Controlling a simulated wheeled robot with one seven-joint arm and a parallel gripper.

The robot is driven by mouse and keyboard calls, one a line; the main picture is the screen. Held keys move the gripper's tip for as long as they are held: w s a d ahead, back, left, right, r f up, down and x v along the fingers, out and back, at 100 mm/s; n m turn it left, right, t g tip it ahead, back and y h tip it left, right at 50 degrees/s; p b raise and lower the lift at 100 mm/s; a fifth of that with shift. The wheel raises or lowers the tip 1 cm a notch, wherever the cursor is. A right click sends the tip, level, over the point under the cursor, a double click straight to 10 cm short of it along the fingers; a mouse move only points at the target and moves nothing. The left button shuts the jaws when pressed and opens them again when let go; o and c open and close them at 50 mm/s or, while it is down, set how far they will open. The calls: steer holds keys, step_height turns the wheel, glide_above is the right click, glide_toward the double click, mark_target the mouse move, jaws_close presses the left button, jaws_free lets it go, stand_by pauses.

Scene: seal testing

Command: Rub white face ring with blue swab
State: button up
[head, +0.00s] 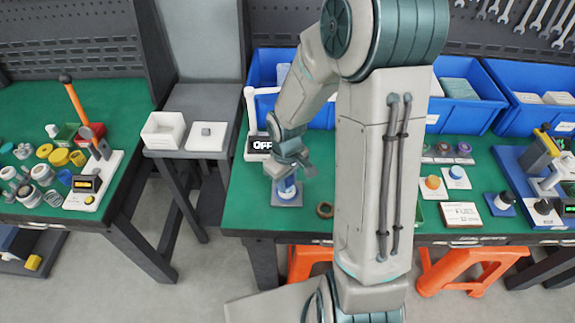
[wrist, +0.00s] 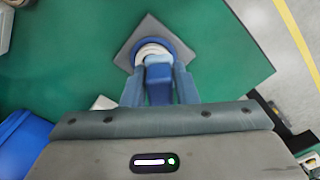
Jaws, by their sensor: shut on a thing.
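In the head view the plate (head: 287,202) lies near the bench's front edge. My gripper (wrist: 159,92) is shut on the blue swab (wrist: 158,80), which points at the ring. The swab's tip overlaps the ring in the wrist view; I cannot tell whether they touch. In the head view my gripper (head: 287,180) is right over the plate and largely hides the ring.
A device with an "OFF" display (head: 259,143) stands behind the plate. A brown nut (head: 325,210) lies to the right. Blue bins (head: 467,90) line the back. My arm hides the bench's middle. A side stand with a white box (head: 163,130) is at left.

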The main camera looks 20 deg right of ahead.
steer(key=shift+r+p, duration=2.1)
steer(key=shift+r, duration=0.75)
